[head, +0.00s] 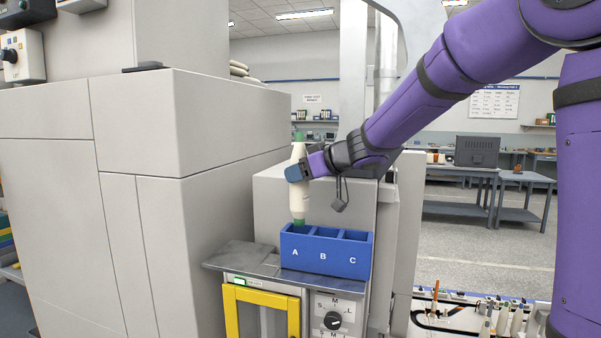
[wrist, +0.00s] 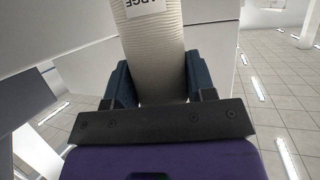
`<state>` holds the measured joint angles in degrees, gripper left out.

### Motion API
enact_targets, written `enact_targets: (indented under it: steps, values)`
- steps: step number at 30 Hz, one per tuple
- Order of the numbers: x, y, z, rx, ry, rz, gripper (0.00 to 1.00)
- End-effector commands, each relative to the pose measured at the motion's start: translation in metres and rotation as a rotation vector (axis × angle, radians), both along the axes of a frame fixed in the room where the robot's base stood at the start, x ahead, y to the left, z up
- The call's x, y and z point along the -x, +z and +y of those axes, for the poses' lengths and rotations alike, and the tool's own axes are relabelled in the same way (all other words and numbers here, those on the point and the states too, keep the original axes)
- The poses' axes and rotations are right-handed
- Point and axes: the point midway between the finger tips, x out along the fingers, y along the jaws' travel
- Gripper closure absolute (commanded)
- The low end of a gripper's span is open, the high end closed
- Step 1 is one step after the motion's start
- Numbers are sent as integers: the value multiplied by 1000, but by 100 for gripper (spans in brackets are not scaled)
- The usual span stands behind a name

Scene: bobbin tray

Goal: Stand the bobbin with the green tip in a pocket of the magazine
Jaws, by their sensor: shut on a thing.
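The bobbin (head: 299,190) is cream-coloured with green at its top and bottom ends. It stands about upright in the head view. My gripper (head: 297,173) is shut on it, around the upper half. In the wrist view the bobbin (wrist: 157,65) sits between the two dark blue fingers of my gripper (wrist: 150,85), with part of a printed label showing. The blue magazine (head: 325,260) has pockets marked A, B and C. The bobbin's lower end is at the left pocket, A, by its back rim. I cannot tell whether it is inside the pocket or behind it.
The magazine sits on a grey metal shelf (head: 235,256) above a yellow-framed door (head: 262,313) and a dial panel (head: 333,320). A large grey cabinet (head: 180,180) stands close on the left. Several bobbins (head: 501,320) stand at the lower right.

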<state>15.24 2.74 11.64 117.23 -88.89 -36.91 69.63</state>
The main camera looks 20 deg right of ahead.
Motion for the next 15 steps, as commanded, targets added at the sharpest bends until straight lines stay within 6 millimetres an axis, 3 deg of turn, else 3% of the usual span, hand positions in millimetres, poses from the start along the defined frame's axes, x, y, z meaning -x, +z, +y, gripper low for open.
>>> enact_targets:
  steps: [15]
  values:
    - [0, -14, 0, 0, 1, 2, 76]
